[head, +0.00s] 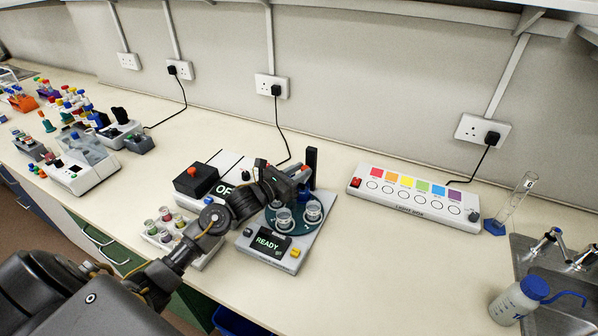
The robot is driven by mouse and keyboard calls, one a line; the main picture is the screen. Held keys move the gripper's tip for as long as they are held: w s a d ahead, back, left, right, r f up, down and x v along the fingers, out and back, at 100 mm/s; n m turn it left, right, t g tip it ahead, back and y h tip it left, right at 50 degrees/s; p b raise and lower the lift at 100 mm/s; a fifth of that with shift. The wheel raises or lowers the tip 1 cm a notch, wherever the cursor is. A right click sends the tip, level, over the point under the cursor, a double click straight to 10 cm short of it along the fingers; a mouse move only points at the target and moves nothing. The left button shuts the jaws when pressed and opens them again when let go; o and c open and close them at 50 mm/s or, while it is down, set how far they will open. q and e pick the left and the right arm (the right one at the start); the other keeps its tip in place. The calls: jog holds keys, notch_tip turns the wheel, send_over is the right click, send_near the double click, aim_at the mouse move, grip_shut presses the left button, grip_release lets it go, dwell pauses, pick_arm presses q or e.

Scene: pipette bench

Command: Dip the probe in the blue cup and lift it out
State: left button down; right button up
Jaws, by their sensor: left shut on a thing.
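My left gripper (287,179) reaches over the station with the READY screen (269,241). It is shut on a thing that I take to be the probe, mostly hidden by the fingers. Two clear cups show on the station's dark round plate, a front cup (284,219) and a right cup (313,211). A small blue patch shows just under the gripper at the plate's back; I cannot tell whether it is the blue cup. The probe's tip is hidden. My right gripper is not in view.
A black post (312,165) stands behind the station. A rack of small vials (165,229) and a box with a red button (196,177) are to the left. A light box (414,198), a glass cylinder (516,198) and a sink are to the right.

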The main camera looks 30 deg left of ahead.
pick_arm(q)
jog(key=shift+a+r, duration=0.1)
jog(key=shift+r, duration=2.8)
jog(key=shift+p, duration=0.3)
jog(key=c, duration=1.2)
grip_release()
jog(key=shift+c, duration=0.2)
jog(key=shift+o, duration=0.2)
jog(key=b+v, duration=0.4)
jog(key=v, duration=0.6)
jog(key=shift+s, duration=0.35)
jog(key=shift+a, duration=0.15)
